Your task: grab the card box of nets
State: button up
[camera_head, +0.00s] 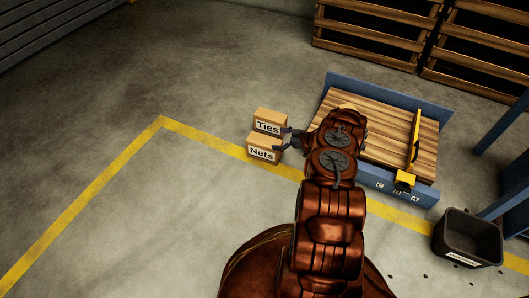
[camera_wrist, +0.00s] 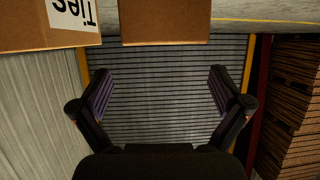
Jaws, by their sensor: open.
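The card box of nets (camera_head: 263,154) is a small brown carton with a white "Nets" label, standing on the floor in the head view. A like box labelled "Ties" (camera_head: 270,115) sits right behind it. My gripper (camera_head: 283,140) is at the right side of these boxes, with its fingers apart and pointing left. In the wrist view my gripper (camera_wrist: 160,78) is open with nothing between the fingers. A plain brown box (camera_wrist: 165,22) is at the top middle there, its label out of view; it seems to be the nets box. The upside-down "Ties" box (camera_wrist: 40,38) is left of it.
A blue-framed table with a slatted wooden top (camera_head: 385,130) and a yellow bar (camera_head: 414,140) stands right of the boxes. A black bin (camera_head: 468,240) is at lower right. Wooden crates (camera_head: 375,40) stand at the back. Floor left of the boxes is clear, crossed by yellow lines (camera_head: 90,200).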

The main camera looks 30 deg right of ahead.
aim_at(265, 140)
jog(key=shift+s+a+f, duration=0.15)
jog(key=shift+a+f, duration=0.05)
jog(key=shift+f, duration=0.2)
jog(key=shift+a+f, duration=0.2)
jog(key=shift+b+x, duration=2.1)
jog(key=shift+x, duration=1.2)
jog(key=shift+w, duration=0.35)
jog(key=shift+c, duration=0.3)
jog(key=c, duration=1.8)
jog(key=shift+r, duration=0.15)
